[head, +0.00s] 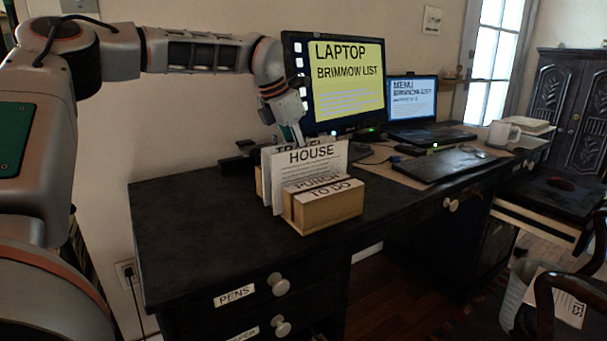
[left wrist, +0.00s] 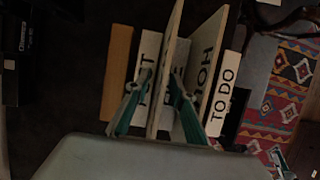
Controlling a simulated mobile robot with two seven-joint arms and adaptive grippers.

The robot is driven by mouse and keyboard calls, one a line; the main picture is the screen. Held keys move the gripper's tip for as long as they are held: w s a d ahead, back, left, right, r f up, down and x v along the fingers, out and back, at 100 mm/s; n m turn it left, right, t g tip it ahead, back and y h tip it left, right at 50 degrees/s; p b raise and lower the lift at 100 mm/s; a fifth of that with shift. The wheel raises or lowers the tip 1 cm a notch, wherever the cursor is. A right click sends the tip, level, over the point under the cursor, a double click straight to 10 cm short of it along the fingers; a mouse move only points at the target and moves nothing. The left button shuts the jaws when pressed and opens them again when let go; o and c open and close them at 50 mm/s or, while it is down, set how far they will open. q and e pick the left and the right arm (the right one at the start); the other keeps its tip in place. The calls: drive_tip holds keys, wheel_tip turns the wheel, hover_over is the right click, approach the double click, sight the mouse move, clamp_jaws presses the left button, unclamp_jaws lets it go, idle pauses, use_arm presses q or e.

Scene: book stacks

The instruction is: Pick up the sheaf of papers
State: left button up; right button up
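A desk organizer (head: 325,210) with a slot labelled "TO DO" stands on the dark desk. An upright white sheaf of papers marked "HOUSE" (head: 305,160) is in it, and a second upright white sheaf (head: 267,178) is partly hidden behind. In the left wrist view, my left gripper (left wrist: 160,78) points down into the organizer. Its teal fingers stand apart on either side of the rear sheaf (left wrist: 168,60), one of them between it and the "HOUSE" sheaf (left wrist: 208,60). Contact with the sheaf is unclear.
A monitor (head: 345,85) and a laptop (head: 415,100) stand behind and right of the organizer. The desk's left front (head: 200,230) is clear.

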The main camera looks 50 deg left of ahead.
use_arm(q)
drive_tip(key=shift+s+r, duration=0.1)
drive_tip(key=shift+r, duration=0.2)
drive_tip(key=shift+f, duration=0.3)
idle(0.3)
clamp_jaws()
